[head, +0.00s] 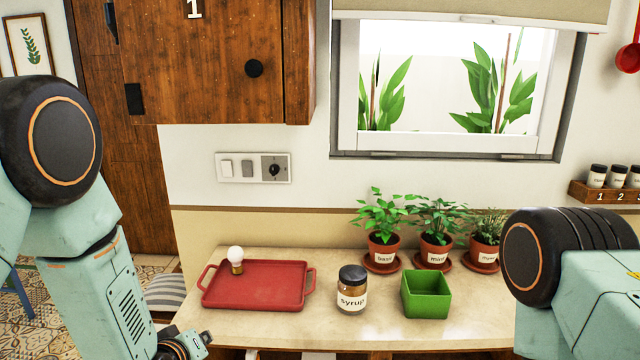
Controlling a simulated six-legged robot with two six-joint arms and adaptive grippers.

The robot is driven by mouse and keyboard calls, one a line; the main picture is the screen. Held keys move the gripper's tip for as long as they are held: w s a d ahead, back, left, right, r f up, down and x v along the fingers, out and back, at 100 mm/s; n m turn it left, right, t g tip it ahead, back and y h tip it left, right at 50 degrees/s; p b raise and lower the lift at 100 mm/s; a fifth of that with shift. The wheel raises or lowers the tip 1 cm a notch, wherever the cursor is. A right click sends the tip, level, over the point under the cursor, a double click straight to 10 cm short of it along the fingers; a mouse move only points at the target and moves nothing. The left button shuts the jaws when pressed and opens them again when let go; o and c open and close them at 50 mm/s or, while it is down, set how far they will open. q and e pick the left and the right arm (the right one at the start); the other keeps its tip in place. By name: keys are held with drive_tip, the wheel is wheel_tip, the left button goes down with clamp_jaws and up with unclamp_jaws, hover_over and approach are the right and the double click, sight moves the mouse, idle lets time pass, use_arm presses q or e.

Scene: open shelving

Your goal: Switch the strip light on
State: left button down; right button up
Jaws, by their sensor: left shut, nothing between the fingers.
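A wall panel (253,180) is on the white wall below the wooden cabinet. It holds a white rocker switch (227,168), a grey rocker switch (248,168) and a round black knob (274,170). I cannot tell a strip light in this view. My left gripper (205,338) is at the bottom edge, partly cut off, shut and empty. It is well below the panel and a little left of it, near the counter's front left. My right arm comes in from the right, but its gripper is out of view.
The counter (335,325) bears a red tray (270,290) with a bulb (236,260), a syrup jar (352,292), a green box (426,294) and potted herbs (436,240). The wooden cabinet (200,70) juts out above the panel. The wall just below the panel is clear.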

use_arm(q)
drive_tip(key=s+f+m+g+b, duration=0.2)
drive_tip(key=s+f, duration=0.5)
drive_tip(key=s, duration=0.5)
drive_tip(key=s+f+m+g+b, duration=0.2)
drive_tip(key=s+f+g, duration=0.3)
drive_tip(key=s+f, duration=0.3)
drive_tip(key=s+f+m+g+b, duration=0.2)
drive_tip(key=s+f, duration=0.6)
drive_tip(key=s, duration=0.8)
drive_tip(key=shift+s+g, duration=0.2)
drive_tip(key=shift+g, duration=1)
drive_tip(key=shift+s, duration=0.25)
drive_tip(key=shift+w+f, duration=0.1)
drive_tip(key=shift+w, duration=0.15)
drive_tip(key=shift+s, duration=0.15)
